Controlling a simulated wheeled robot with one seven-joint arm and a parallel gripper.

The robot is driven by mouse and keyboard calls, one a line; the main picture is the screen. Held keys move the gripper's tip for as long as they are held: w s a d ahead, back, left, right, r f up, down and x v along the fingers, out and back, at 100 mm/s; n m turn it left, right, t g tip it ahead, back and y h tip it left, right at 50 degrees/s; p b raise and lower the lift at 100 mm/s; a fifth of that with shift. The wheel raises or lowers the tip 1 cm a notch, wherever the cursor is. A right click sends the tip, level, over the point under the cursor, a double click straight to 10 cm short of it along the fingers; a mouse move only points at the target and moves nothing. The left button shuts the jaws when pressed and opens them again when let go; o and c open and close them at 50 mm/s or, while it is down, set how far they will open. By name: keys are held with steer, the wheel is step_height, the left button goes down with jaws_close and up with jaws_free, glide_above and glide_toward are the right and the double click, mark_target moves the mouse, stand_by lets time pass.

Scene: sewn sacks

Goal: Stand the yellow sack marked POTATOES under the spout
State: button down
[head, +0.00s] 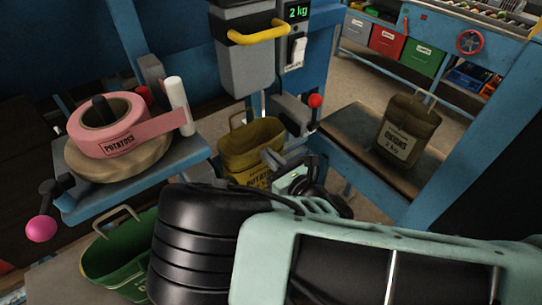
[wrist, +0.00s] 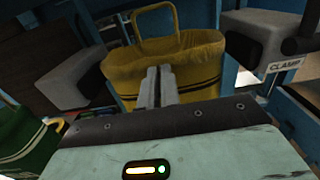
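The yellow sack (head: 250,147) is below the grey spout housing (head: 245,65) in the head view. Its mouth is open upward, its handle loop stands free on the left side, and its printed label is partly covered. My gripper (head: 272,160) is at the sack's near right side. In the wrist view the yellow sack (wrist: 195,65) fills the middle, leaning slightly, with its handle above. The gripper's fingers (wrist: 157,85) are close together in front of the sack's face, below the handle. I see no cloth between them and cannot tell whether they touch the sack. The sack's base is hidden.
A grey clamp block (head: 290,112) with a red knob is right of the sack. A pink POTATOES tape roll (head: 108,125) sits on a left shelf. A green sack (head: 120,255) is at lower left. A brown ONIONS sack (head: 408,132) stands on a bench at right.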

steer(key=shift+f, duration=0.1)
steer(key=c, duration=1.6)
jaws_free()
